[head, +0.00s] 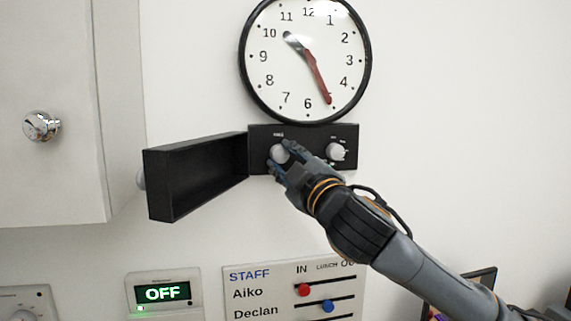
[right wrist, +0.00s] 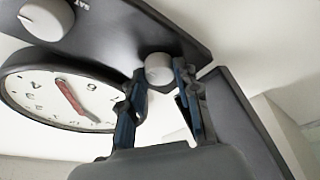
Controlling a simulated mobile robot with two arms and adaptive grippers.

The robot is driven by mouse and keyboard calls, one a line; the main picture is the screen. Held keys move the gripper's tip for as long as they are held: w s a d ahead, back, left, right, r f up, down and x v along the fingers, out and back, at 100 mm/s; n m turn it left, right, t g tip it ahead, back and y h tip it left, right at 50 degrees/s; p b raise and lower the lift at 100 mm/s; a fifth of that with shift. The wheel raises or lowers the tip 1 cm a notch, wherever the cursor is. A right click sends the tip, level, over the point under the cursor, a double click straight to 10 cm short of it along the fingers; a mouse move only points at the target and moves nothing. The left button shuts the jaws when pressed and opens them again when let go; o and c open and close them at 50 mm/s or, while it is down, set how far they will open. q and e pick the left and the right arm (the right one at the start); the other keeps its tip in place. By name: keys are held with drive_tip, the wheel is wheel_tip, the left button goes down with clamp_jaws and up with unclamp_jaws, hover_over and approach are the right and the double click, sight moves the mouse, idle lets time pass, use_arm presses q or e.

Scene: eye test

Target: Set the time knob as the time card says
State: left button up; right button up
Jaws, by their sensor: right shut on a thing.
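A black control panel (head: 314,132) sits on the wall under the round clock (head: 275,80). It bears a pale left knob (head: 279,154) and a grey-white right knob (head: 335,151). The left knob's label is too small to read, so I cannot tell which is the time knob. My right gripper (head: 281,157) is shut on the left knob. In the right wrist view that knob (right wrist: 158,69) sits between its fingertips (right wrist: 157,74). The right knob (right wrist: 46,17) there has "SAT" beside it. No time card shows. My left gripper is out of view.
The panel's black cover (head: 195,175) hangs open to the left. A white cabinet (head: 50,70) with a metal knob is at far left. Below are a box reading OFF (head: 165,291) and a STAFF board (head: 262,289) with sliders. White wall right of the clock is clear.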

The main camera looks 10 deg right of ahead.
drive_tip(key=m+b, duration=0.2)
drive_tip(key=m+h+b, duration=0.1)
drive_tip(key=m+b, duration=0.1)
drive_tip(key=m, duration=0.1)
drive_tip(key=m+t+h+b, duration=0.1)
drive_tip(key=m+b, duration=0.1)
drive_tip(key=shift+a+f+m, duration=0.25)
drive_tip(key=shift+f+m, duration=0.05)
drive_tip(key=shift+f, duration=0.05)
drive_tip(key=m+h+b, duration=0.1)
drive_tip(key=m, duration=0.1)
drive_tip(key=m+h+b, duration=0.1)
drive_tip(key=m, duration=0.1)
drive_tip(key=shift+a+r+h, duration=0.1)
drive_tip(key=shift+h, duration=0.2)
clamp_jaws()
drive_tip(key=shift+r+m+h+b, duration=0.15)
drive_tip(key=shift+m+h+b, duration=0.45)
drive_tip(key=shift+m, duration=1.2)
drive_tip(key=o, duration=1.1)
unclamp_jaws()
drive_tip(key=shift+o, duration=0.2)
drive_tip(key=v, duration=1.2)
